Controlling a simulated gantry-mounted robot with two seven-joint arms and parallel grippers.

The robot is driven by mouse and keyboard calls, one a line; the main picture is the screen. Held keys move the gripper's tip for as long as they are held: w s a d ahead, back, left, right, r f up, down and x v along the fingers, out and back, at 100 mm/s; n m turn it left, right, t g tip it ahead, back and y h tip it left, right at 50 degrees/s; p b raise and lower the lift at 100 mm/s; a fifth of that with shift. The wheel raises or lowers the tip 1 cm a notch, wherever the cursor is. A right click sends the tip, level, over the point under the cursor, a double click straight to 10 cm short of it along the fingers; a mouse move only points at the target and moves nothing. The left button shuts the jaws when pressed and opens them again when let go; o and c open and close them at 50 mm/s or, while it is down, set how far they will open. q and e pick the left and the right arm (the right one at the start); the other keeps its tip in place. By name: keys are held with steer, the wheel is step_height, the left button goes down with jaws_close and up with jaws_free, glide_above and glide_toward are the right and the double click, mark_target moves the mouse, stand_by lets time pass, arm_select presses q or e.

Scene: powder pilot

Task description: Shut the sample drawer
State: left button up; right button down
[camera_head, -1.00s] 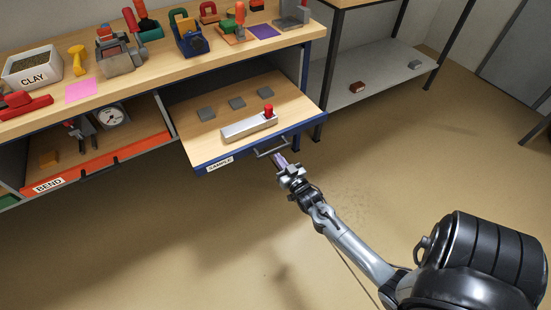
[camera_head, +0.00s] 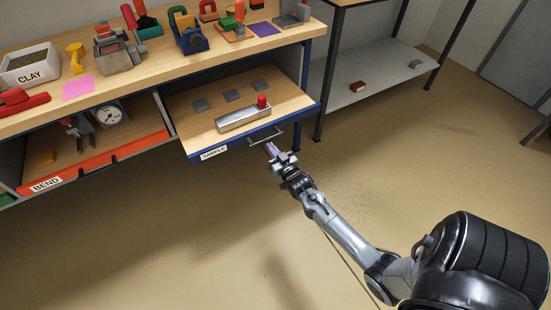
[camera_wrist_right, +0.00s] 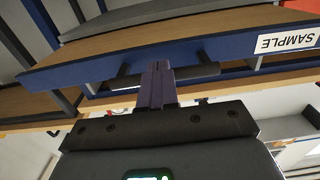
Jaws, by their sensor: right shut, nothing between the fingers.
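The sample drawer (camera_head: 190,128) is partly pulled out under the bench, with a blue front and a white SAMPLE label (camera_head: 214,153). It holds several grey flat pieces and a metal block with a red knob (camera_head: 243,116). Its bar handle (camera_head: 265,136) is on the front. My right gripper (camera_head: 270,149) is shut and empty, with its fingertips at the handle. In the right wrist view the purple fingers (camera_wrist_right: 157,85) overlap the handle bar (camera_wrist_right: 195,76) and point at the blue front; I cannot tell whether they touch it. My left gripper is not in view.
The BEND drawer (camera_head: 52,183) with an orange front stands open to the left, holding a dial gauge. The benchtop (camera_head: 170,78) above carries a CLAY box and several tools. A grey shelf (camera_head: 335,100) is at right. The floor in front is clear.

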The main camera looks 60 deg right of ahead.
mark_target(254, 125)
steer(key=b+x, duration=0.6)
steer(key=x, duration=0.6)
steer(key=shift+w+d+b, duration=0.15)
steer(key=shift+w+b, duration=0.25)
steer(key=shift+w+d+r+b, duration=0.2)
steer(key=shift+w+d+b, duration=0.2)
steer(key=shift+w, duration=0.25)
steer(key=shift+a, duration=0.1)
steer(key=shift+f, duration=0.1)
